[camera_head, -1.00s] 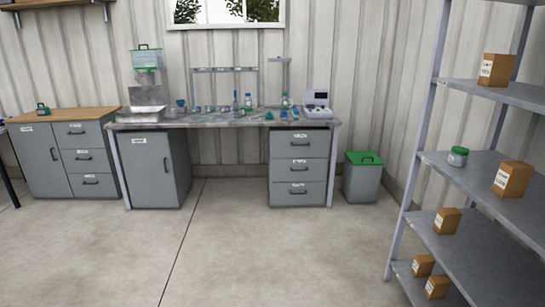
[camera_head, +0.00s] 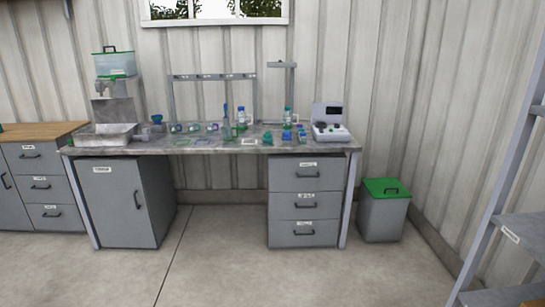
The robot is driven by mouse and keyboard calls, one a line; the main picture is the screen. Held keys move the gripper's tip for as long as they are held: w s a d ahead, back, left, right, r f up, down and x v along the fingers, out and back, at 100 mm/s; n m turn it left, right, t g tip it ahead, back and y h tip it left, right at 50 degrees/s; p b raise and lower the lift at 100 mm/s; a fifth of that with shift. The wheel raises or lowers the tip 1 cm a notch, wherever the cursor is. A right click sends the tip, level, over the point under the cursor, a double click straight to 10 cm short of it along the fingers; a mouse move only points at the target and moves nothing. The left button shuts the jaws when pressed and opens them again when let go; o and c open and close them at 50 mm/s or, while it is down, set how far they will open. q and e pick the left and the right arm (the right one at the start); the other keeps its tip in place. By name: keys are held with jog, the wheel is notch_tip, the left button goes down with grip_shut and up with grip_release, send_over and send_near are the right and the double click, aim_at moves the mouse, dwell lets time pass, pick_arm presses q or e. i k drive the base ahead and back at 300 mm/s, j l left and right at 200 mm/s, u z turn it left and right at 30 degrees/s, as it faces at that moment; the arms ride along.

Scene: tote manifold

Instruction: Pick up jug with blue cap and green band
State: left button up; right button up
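Several small vessels stand on the workbench (camera_head: 180,147) ahead of me. A clear bottle with a blue top (camera_head: 241,119) stands near the bench's middle, beside a slim blue-and-green item (camera_head: 227,128). Another bottle with a blue top and some green lower down (camera_head: 287,117) stands further right, under a small stand. They are too small to tell for sure which is the jug with a blue cap and green band. Neither of my grippers is in view.
A grey bin with a green lid (camera_head: 384,210) stands right of the bench. A metal shelf rack (camera_head: 510,232) is at the right edge. A wood-topped cabinet (camera_head: 40,185) stands at the left. The floor (camera_head: 220,270) before the bench is clear.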

aim_at(241, 116)
jog(key=i, duration=1.9)
